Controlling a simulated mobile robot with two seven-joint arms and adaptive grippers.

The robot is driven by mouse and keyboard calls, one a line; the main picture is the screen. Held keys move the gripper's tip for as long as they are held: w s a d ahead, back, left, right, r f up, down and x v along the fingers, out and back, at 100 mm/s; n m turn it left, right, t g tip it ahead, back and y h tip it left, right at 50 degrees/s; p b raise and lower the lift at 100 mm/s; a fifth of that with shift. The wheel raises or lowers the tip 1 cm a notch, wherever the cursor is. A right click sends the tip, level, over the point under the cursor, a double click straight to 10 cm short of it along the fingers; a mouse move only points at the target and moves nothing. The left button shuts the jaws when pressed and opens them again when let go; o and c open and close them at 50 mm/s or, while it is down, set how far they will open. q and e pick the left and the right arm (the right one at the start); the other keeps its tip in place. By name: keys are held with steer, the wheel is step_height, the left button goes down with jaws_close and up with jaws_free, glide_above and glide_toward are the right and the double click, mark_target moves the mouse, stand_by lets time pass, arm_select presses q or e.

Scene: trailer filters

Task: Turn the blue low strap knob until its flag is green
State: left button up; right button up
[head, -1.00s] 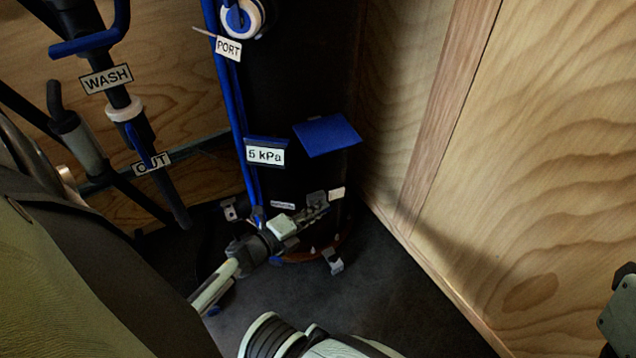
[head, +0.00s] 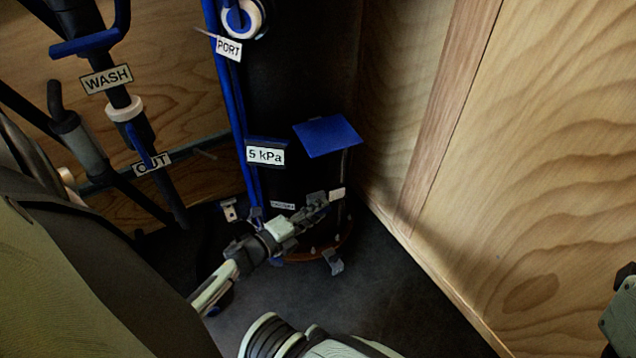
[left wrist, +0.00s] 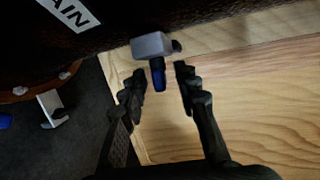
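In the left wrist view a small grey block (left wrist: 152,46) with a short blue knob (left wrist: 158,76) sticks out beside the dark cylinder. I cannot read a flag colour on it. My left gripper (left wrist: 160,80) has one finger on each side of the blue knob, with gaps visible on both sides, so it is open. In the head view my left gripper (head: 318,207) is low at the black cylinder's (head: 300,70) base and hides the knob.
A plywood wall (head: 540,180) stands close on the right of the cylinder. Blue tubes (head: 238,130), a blue plate (head: 328,136) and a "5 kPa" label (head: 265,155) are above the gripper. Metal feet (head: 333,262) stick out at the base. Dark floor (head: 420,310) is open in front.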

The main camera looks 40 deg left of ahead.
arm_select(q)
steer(key=v, duration=1.1)
steer(key=shift+s, duration=0.3)
